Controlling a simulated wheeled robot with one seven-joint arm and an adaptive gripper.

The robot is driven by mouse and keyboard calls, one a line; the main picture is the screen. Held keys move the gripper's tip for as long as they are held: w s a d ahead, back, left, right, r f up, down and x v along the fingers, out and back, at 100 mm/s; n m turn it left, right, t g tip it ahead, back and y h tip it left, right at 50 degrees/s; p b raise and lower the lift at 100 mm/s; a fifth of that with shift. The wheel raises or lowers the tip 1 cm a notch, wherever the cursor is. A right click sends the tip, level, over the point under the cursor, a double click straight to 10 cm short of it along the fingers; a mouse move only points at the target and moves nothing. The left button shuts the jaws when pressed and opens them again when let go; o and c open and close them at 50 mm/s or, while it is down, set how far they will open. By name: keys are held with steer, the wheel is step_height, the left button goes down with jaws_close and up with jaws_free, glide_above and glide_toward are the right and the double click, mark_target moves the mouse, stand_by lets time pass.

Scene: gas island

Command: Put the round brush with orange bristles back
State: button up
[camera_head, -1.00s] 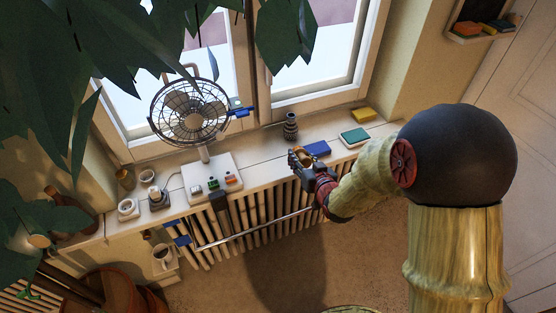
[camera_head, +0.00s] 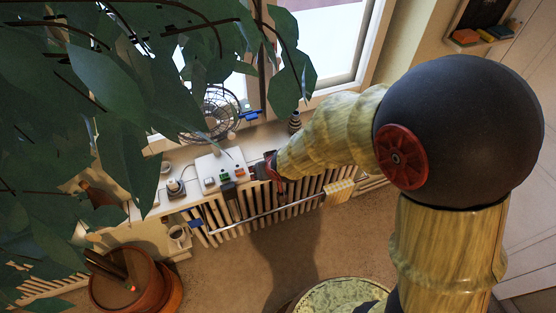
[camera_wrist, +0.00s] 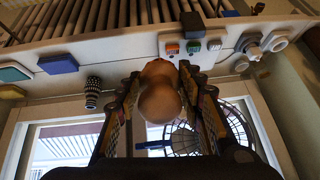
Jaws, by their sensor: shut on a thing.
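My gripper (camera_head: 266,169) is above the windowsill's front edge, beside a white panel with coloured switches (camera_head: 222,170). In the wrist view my gripper (camera_wrist: 160,100) is shut on a rounded, tan wooden piece, apparently the brush's handle (camera_wrist: 159,98). In the head view the held piece is mostly hidden by my gripper and arm. The switch panel shows beyond the held piece in the wrist view (camera_wrist: 191,45). No empty brush holder can be made out.
A wire fan (camera_head: 222,112) stands behind the panel. A striped dark vase (camera_wrist: 92,90) and a blue block (camera_wrist: 58,64) are on the sill. A radiator (camera_head: 262,207) with a yellow item (camera_head: 340,190) is below. Plant leaves (camera_head: 100,75) cover much of the left.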

steer(key=s+d+f+g+h, duration=0.1)
steer(key=s+d+f+g, duration=0.2)
steer(key=s, duration=0.8)
steer(key=s+d+f+m+g+h+p, duration=0.1)
steer(key=s+d+f+g, duration=0.2)
steer(key=s, duration=0.9)
steer(key=shift+s+d+f+h, duration=0.3)
steer(key=shift+d+f, duration=0.55)
steer(key=shift+d, duration=0.4)
